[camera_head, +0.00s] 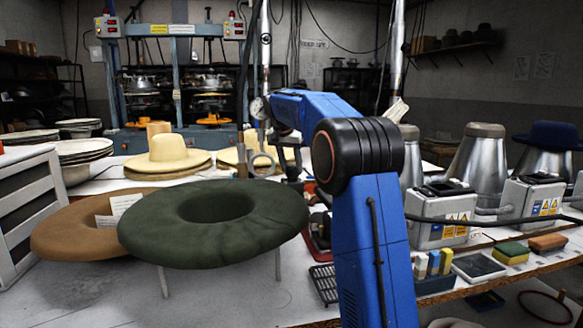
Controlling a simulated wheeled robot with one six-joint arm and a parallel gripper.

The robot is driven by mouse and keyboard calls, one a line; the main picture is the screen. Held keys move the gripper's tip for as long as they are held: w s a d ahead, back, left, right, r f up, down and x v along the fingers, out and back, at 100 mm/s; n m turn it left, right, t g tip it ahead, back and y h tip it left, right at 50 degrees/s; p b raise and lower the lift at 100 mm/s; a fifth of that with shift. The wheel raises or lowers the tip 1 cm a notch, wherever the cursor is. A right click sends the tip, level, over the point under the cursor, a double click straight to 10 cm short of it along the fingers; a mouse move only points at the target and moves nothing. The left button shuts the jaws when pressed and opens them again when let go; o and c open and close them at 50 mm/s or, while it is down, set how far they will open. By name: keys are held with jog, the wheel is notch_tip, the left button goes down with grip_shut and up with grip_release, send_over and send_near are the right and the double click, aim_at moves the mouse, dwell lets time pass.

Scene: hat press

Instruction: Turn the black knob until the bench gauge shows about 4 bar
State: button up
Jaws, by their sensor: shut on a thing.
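A round gauge (258,108) with a pale face stands on the vertical pipe, just left of my arm's blue front link. Its needle and figures are too small to read. My blue arm reaches forward and left over the bench. My gripper (291,172) shows only as a small dark shape below the front link, behind the green hat brim. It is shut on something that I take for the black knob. The knob itself I cannot make out, as the arm and gripper cover that spot.
A dark green hat (213,222) on a stand and a brown hat (72,224) fill the front left. Metal hat blocks (480,160) and grey control boxes (444,218) stand right of my arm. A blue press (180,85) stands behind. The bench's front left (215,295) is bare.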

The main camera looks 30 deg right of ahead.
jog(key=o, duration=1.1)
jog(key=shift+c, duration=0.2)
